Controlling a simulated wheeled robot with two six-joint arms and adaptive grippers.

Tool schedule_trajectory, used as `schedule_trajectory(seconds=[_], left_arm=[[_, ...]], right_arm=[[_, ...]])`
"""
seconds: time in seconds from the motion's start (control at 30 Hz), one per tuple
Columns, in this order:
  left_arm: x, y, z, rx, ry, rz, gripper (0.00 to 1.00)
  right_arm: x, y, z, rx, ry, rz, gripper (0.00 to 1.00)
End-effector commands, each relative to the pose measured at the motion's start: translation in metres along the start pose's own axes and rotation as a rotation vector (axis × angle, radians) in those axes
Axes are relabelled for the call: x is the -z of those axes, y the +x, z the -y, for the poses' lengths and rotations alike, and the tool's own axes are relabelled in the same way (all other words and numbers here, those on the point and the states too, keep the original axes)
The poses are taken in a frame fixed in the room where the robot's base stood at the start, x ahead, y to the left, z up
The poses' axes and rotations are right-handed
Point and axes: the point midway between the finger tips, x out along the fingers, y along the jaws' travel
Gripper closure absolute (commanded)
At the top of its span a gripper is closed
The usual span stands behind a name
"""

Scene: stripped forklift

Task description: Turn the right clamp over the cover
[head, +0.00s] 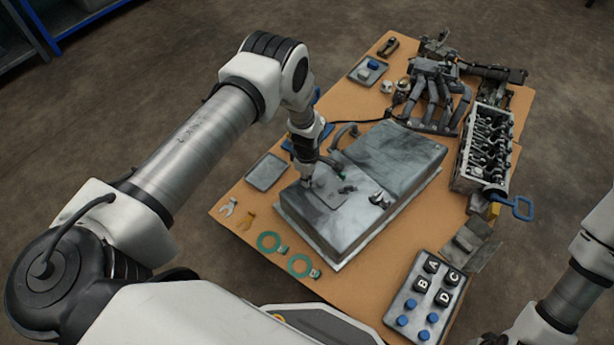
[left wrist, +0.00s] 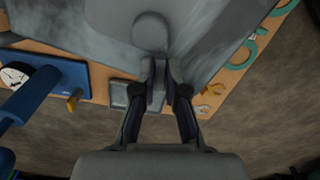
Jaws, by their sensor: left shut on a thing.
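A grey cover (head: 329,201) lies on top of the large grey metal housing (head: 400,160) on the table. The right clamp (head: 379,199), a small dark piece, sits on the housing to the right of the cover. Another small dark clamp (head: 347,188) sits at the cover's upper right edge. My left gripper (head: 308,182) is down at the cover's left corner. In the left wrist view its fingers (left wrist: 157,85) are together beside the rounded end of the cover (left wrist: 150,32) and seem shut on its edge; the contact is hard to see. My right gripper is out of view.
Green gaskets (head: 270,242), a spanner (head: 228,207) and a flat tray (head: 266,171) lie left and in front of the housing. A cylinder head (head: 484,150) and a manifold (head: 432,95) stand behind and right. A button box (head: 425,300) is at the front right.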

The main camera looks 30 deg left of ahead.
Motion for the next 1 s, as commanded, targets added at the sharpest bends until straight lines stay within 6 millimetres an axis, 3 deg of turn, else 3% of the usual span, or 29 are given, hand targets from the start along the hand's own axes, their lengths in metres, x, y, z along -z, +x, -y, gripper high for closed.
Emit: schedule_trajectory(seconds=[0.33,0.87,0.9,0.93,1.0], left_arm=[[-0.0004,0.0005,0.0006,0.002,-0.162,0.0,1.0],[-0.0004,0.0007,0.0004,0.002,-0.194,0.0,1.0],[-0.0004,0.0006,0.0003,0.002,-0.194,0.0,0.85],[-0.0004,0.0006,0.0003,0.002,-0.194,0.0,0.78],[-0.0004,0.0005,0.0002,0.001,-0.193,0.0,0.78]], right_arm=[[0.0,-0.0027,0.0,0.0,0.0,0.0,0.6],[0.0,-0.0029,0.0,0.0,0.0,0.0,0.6],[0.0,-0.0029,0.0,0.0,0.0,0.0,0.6],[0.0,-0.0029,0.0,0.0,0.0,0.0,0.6],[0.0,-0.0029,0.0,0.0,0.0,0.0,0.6]])
